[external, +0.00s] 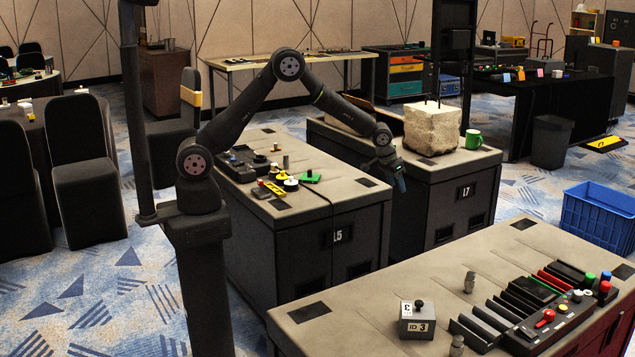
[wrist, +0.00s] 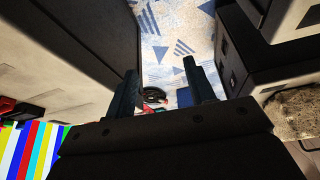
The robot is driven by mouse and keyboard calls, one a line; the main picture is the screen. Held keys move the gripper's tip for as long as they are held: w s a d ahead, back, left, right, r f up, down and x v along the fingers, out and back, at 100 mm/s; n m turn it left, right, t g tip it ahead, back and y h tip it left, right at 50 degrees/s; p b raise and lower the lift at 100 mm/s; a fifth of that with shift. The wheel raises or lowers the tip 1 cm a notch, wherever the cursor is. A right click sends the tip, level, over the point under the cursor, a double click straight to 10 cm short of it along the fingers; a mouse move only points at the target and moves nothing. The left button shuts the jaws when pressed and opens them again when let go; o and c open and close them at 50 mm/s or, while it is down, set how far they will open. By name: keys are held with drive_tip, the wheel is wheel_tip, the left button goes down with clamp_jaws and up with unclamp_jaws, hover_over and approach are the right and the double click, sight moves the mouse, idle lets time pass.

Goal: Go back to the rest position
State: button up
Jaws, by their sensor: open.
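My gripper (external: 400,181) hangs at the end of my arm in the external view, pointing down and to the right.
A pale stone block (external: 432,128) and green mug (external: 473,139) stand on console 17. Small knobs and a green piece (external: 311,177) sit on console 15. The front console holds a grey ID 3 box (external: 417,320). A blue crate (external: 598,218) stands on the floor at right.

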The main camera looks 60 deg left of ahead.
drive_tip(key=shift+s+d, duration=0.25)
drive_tip(key=shift+d, duration=0.6)
drive_tip(key=w+a+n+y, duration=0.1)
drive_tip(key=w+a+n, duration=0.2)
drive_tip(key=a, duration=1.7)
drive_tip(key=shift+w+a, duration=0.35)
